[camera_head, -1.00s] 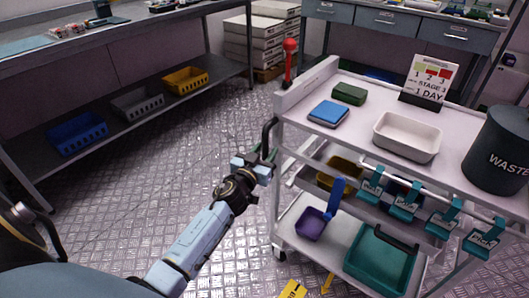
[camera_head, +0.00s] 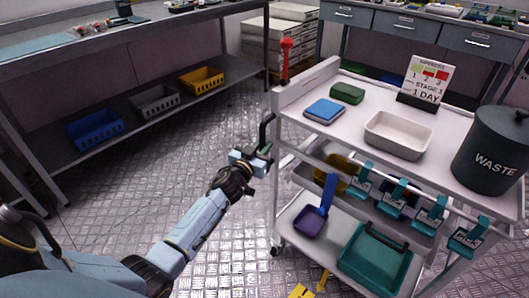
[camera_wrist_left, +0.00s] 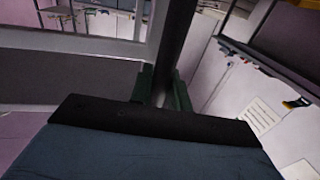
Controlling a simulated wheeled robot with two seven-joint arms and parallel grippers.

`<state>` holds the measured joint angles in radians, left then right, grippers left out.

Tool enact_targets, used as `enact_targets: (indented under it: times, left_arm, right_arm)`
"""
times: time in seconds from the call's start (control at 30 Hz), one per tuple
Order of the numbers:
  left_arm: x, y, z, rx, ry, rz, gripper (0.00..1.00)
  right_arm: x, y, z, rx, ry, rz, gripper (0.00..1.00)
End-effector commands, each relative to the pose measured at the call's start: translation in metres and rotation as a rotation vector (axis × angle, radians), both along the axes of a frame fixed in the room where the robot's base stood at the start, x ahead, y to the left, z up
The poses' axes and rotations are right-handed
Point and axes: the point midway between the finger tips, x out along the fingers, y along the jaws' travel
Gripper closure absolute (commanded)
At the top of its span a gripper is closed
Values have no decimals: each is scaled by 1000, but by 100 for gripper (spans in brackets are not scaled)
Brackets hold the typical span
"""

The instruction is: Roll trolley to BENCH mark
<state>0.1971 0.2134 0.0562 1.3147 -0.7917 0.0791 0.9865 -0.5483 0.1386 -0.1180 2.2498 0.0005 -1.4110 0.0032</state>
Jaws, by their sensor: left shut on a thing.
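The white trolley (camera_head: 300,94) stands at the right in the head view, with a top deck and lower shelves. A dark upright handle bar rises at its near left corner (camera_head: 267,128). My left gripper (camera_head: 262,160) is at this handle and shut on it. In the left wrist view the dark handle (camera_wrist_left: 176,45) runs up between the two fingers (camera_wrist_left: 163,90). A yellow floor marking (camera_head: 302,291) with an arrow shows at the bottom edge, partly cut off. I cannot read a BENCH mark. My right gripper is not in view.
A long bench (camera_head: 60,62) with crates below stands left. Open metal floor (camera_head: 170,170) lies between.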

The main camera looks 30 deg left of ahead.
Motion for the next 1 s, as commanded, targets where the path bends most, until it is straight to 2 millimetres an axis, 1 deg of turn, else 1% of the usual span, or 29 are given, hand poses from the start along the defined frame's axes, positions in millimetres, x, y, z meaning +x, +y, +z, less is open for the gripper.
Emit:
enact_targets:
  times: [0.03,0.1,0.3,0.43,0.7,0.73,0.8,0.87,1.0]
  left_arm:
    - [1,12,-1,4,5,5,100]
    - [3,22,-1,3,5,2,100]
    - [6,42,-2,1,4,-2,100]
    - [5,46,-3,-1,4,-1,100]
    - [5,46,-3,-1,4,-1,100]
    - [5,46,-3,-1,4,-2,78]
    - [5,46,-3,-1,4,-2,69]
    - [6,46,-2,-1,3,-2,63]
    - [6,45,-2,-1,2,-2,63]
  right_arm:
    - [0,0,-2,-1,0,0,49]
    - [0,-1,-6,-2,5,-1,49]
    - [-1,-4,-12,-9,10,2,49]
    - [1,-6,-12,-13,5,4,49]
    - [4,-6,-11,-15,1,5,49]
    - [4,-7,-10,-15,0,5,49]
    - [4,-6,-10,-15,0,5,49]
    - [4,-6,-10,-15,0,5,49]
    - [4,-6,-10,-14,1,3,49]
